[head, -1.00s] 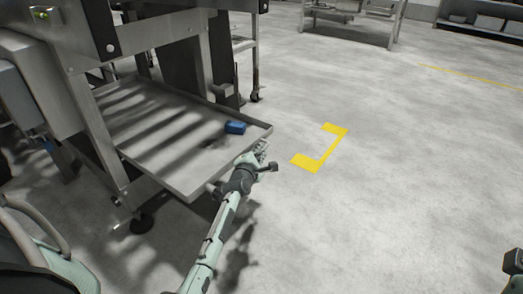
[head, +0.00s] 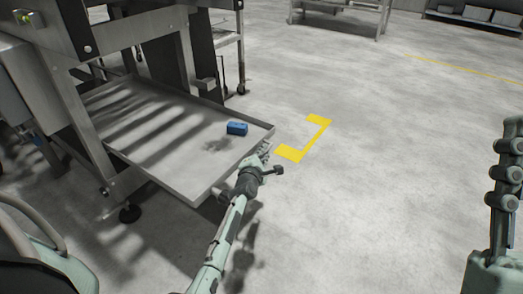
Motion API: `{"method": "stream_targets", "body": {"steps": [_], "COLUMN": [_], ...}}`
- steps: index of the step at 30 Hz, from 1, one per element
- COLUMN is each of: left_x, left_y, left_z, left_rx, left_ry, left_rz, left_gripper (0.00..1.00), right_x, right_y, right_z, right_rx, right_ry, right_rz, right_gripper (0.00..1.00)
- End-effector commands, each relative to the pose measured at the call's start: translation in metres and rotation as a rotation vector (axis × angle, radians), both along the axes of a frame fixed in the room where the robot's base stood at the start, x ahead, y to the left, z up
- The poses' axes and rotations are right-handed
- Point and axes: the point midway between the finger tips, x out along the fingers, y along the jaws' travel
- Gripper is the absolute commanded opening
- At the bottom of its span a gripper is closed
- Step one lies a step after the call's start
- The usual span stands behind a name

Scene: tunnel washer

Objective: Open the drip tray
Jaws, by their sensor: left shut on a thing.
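The drip tray (head: 150,135) is a shallow grey metal tray low under the washer frame. It is pulled well out toward the right, with its front part clear of the frame legs. A small blue block (head: 237,128) lies in it near the far right edge. My left gripper (head: 262,155) is at the tray's front edge, shut; its fingers are at the rim and the exact contact is partly hidden by the wrist. Part of my right arm shows at the right edge, but its gripper's fingers cannot be made out.
The washer frame (head: 70,110) with its metal legs stands at the left. A yellow floor marking (head: 318,133) lies just right of the tray. A metal table (head: 345,12) stands at the back. The concrete floor in the middle and right is clear.

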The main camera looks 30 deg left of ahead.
Motion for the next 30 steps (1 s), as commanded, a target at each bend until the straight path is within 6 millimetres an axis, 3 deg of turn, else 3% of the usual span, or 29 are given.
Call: {"method": "stream_targets", "body": {"steps": [11,12,14,23,30], "left_x": [0.000,0.000,0.000,-0.002,-0.028], "left_y": [-0.003,-0.003,-0.002,-0.002,-0.009], "left_z": [-0.002,-0.002,-0.002,0.000,0.005], "left_rx": [-0.002,-0.002,-0.001,0.000,-0.003], "left_ry": [0.003,0.003,0.003,0.001,0.002], "left_rz": [-0.003,-0.003,-0.003,-0.001,0.000], "left_gripper": [0.00,0.14,0.19,0.19,0.19], "right_x": [0.001,0.001,0.001,0.000,0.000], "right_y": [0.000,0.000,0.000,0.000,0.000], "right_z": [-0.001,-0.001,-0.001,0.000,0.000], "right_rx": [-0.002,-0.002,-0.002,0.000,-0.001], "right_ry": [0.006,0.005,0.005,0.005,0.005], "right_rz": [0.000,0.000,0.000,0.000,0.001], "right_gripper": [0.40,0.40,0.40,0.40,0.40]}}
